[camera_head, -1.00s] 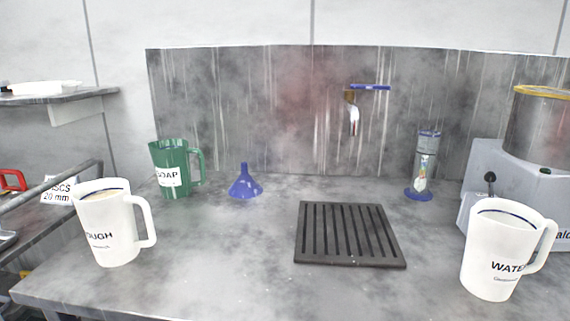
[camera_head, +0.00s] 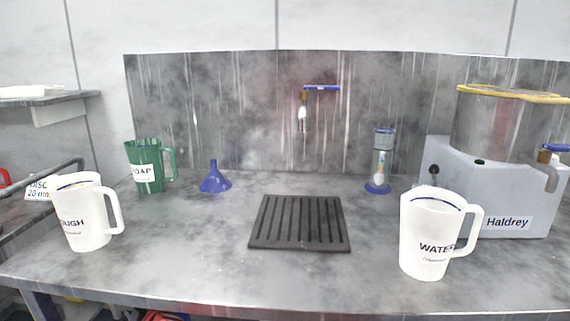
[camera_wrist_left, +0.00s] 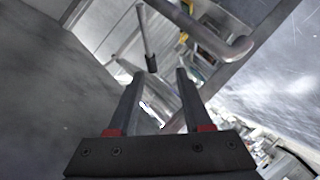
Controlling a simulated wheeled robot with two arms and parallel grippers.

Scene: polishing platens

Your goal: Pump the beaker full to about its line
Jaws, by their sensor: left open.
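No vessel in view is marked as a beaker, and I cannot make out a pump for certain. A white jug lettered WATER (camera_head: 424,262) stands upright on the right of the counter. Another white jug, its lettering ending in OUGH (camera_head: 88,236), stands at the left. Both have a blue line near the rim. A green SOAP jug (camera_head: 145,181) stands behind at the left. My left gripper (camera_wrist_left: 160,74) shows only in the left wrist view, open with nothing gripped between its fingers. My right gripper is in neither view.
A grey machine labelled Haldrey (camera_head: 495,205) with a clear drum stands at the right. A black slotted grate (camera_head: 299,241) lies mid-counter below a wall tap (camera_head: 303,112). A blue funnel (camera_head: 215,180) and a clear cylinder on a blue base (camera_head: 380,170) stand behind. The front middle counter is clear.

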